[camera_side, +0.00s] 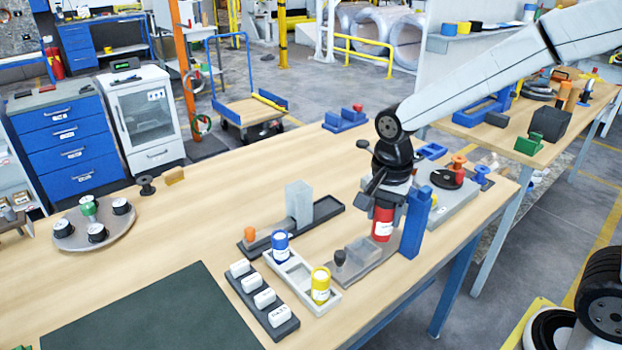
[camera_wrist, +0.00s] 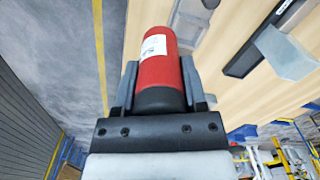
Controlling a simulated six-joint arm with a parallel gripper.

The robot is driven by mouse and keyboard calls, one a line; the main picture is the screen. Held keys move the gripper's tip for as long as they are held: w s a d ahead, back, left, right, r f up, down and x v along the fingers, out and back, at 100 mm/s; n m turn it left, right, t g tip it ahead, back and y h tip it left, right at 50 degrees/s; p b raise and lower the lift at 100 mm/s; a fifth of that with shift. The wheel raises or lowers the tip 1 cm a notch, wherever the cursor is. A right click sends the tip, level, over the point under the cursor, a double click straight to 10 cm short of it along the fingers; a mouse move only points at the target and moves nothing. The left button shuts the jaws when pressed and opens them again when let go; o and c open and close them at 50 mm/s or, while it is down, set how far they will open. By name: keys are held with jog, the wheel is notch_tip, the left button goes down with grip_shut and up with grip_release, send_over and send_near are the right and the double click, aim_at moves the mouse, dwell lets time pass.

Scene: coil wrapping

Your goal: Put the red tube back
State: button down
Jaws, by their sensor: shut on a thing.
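My gripper (camera_side: 383,207) is shut on the red tube (camera_side: 382,226), which hangs upright below it at the right of the table. In the wrist view the red tube (camera_wrist: 160,62), with a white label and dark end, sits between the two fingers of my gripper (camera_wrist: 160,85). A pale tray (camera_side: 301,272) stands in front and to the left of the gripper. It holds a blue tube (camera_side: 281,247) at its far end and a yellow tube (camera_side: 320,286) at its near end. The space between them is empty.
A tall blue block (camera_side: 416,224) stands close to the right of the red tube. A grey plate with a clear block (camera_side: 364,251) and dark knob (camera_side: 340,258) lies left of it. A dark rack (camera_side: 262,300) with white pieces lies beside the tray.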

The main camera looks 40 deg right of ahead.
jog(key=w+a+f, duration=0.4)
jog(key=w+a, duration=0.7)
jog(key=shift+w+a+f, duration=0.1)
jog(key=shift+w+f, duration=0.05)
jog(key=shift+f, duration=2.95)
jog(key=shift+f, duration=0.1)
jog(key=shift+f, duration=1.75)
jog(key=shift+f, duration=0.15)
jog(key=shift+c, duration=0.7)
grip_release()
